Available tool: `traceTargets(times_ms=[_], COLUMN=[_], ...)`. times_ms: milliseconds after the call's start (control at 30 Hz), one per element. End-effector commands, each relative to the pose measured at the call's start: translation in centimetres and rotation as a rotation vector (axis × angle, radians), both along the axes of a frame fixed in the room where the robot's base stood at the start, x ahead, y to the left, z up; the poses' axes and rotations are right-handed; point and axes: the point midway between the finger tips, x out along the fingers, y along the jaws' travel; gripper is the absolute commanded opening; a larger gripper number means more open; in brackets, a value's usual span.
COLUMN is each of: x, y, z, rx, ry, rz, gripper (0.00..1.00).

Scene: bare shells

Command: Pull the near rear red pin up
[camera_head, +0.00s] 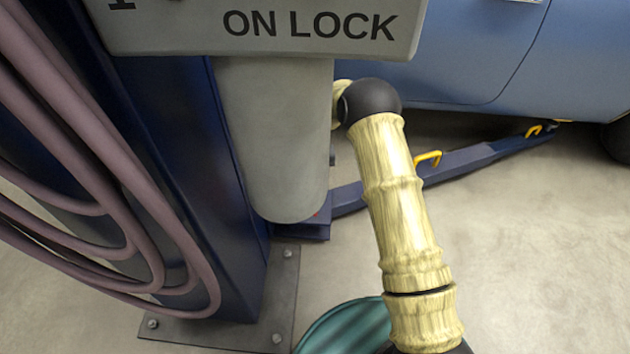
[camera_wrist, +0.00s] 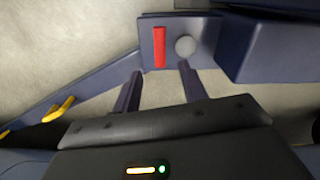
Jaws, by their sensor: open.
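The red pin (camera_wrist: 159,47) shows in the wrist view as an upright red bar on the blue bracket (camera_wrist: 152,20) at the lift arm's inner end. A round grey knob or bolt head (camera_wrist: 185,46) is just right of it. My gripper (camera_wrist: 160,71) is open and empty. Its two dark fingers point toward the bracket, with the pin's near end in line with the gap between them. I cannot tell the remaining distance. In the head view the grey cylinder hides my gripper and nearly all of the pin area.
A blue lift arm (camera_head: 440,165) with yellow handles (camera_head: 428,158) runs under a blue car (camera_head: 500,50). The lift column (camera_head: 185,150), looped hoses (camera_head: 90,160) and a grey cylinder (camera_head: 272,140) below the ON LOCK box (camera_head: 260,25) crowd the left. Bare floor (camera_head: 540,250) lies right.

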Motion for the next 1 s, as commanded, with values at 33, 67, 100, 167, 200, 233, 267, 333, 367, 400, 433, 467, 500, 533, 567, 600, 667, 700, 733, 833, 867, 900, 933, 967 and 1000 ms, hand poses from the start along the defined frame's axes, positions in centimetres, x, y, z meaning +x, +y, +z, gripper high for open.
traceTargets(times_ms=[33, 67, 100, 167, 200, 233, 267, 333, 367, 400, 433, 467, 500, 533, 567, 600, 667, 700, 733, 833, 867, 900, 933, 967, 1000], x=[0.0, 0.0, 0.0, 0.0, 0.0, 0.0, 0.0, 0.0, -0.1, -0.1, -0.1, -0.1, -0.1, 0.0, 0.0, 0.0, 0.0, 0.0, 0.0, 0.0, 0.0, 0.0, 0.0, 0.0, 0.0], y=[0.0, 0.0, 0.0, 0.0, 0.0, 0.0, 0.0, 0.0, 0.0, 0.0, 0.0, 0.0, 0.0, 0.0, 0.0, 0.0, 0.0, 0.0, 0.0, 0.0, 0.0, 0.0, 0.0, 0.0, 0.0], z=[1.6, 2.1, 2.8, 3.7, 4.2, 4.4, 4.7, 5.0, 5.1, 5.1, 5.1, 5.1, 5.1, 5.1, 5.1, 5.1, 5.1, 5.1, 5.1, 5.1, 5.1, 5.1, 5.1, 5.1, 5.1], rx=[0.000, 0.000, 0.000, 0.000, 0.000, 0.000, 0.000, -0.001, -0.001, -0.001, -0.001, -0.001, -0.001, -0.001, 0.000, 0.000, 0.000, 0.000, 0.000, 0.000, 0.000, 0.000, 0.000, 0.000, 0.000], ry=[-0.001, -0.001, -0.001, -0.001, 0.000, 0.000, 0.001, 0.001, 0.001, 0.001, 0.001, 0.001, 0.001, 0.001, 0.001, 0.001, 0.001, 0.001, 0.001, 0.001, 0.001, 0.001, 0.001, 0.001, 0.001], rz=[0.000, -0.001, -0.001, -0.001, 0.000, 0.000, 0.000, 0.000, 0.000, 0.000, 0.000, 0.000, 0.000, 0.000, 0.000, 0.000, 0.000, 0.000, 0.000, 0.000, 0.000, 0.000, 0.000, 0.000, 0.000], gripper=[0.43, 0.43, 0.43, 0.43, 0.43, 0.43, 0.43, 0.43, 0.43, 0.43, 0.43, 0.43, 0.43, 0.43, 0.43, 0.43, 0.43, 0.43, 0.43, 0.43, 0.43, 0.43, 0.43, 0.43, 0.43])
